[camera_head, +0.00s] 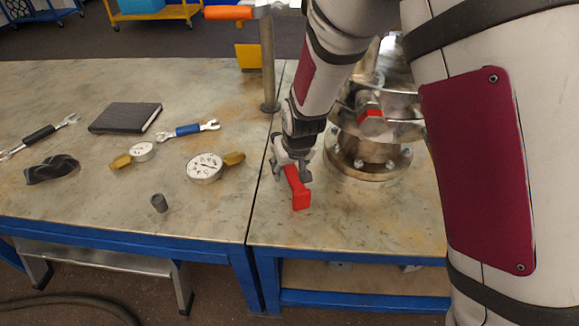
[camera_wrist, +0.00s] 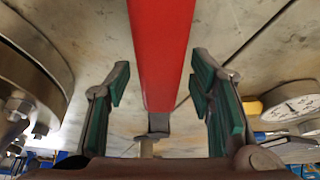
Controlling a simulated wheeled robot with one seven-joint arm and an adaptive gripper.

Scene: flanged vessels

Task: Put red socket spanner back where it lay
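The red socket spanner (camera_head: 299,190) shows at my gripper, over the front part of the right-hand table. Its red end points toward the table's front edge. In the wrist view its long red handle (camera_wrist: 162,50) runs between my two fingers, with a grey metal part at the lower end. My gripper (camera_head: 292,172) is open around the handle. In the wrist view (camera_wrist: 160,85) a gap shows between each green pad and the red handle. I cannot tell whether the spanner touches the tabletop; its far end is hidden by my gripper.
The flanged metal vessel (camera_head: 368,150) stands close to the right of my gripper. A post (camera_head: 268,70) stands behind. The right table's front is clear.

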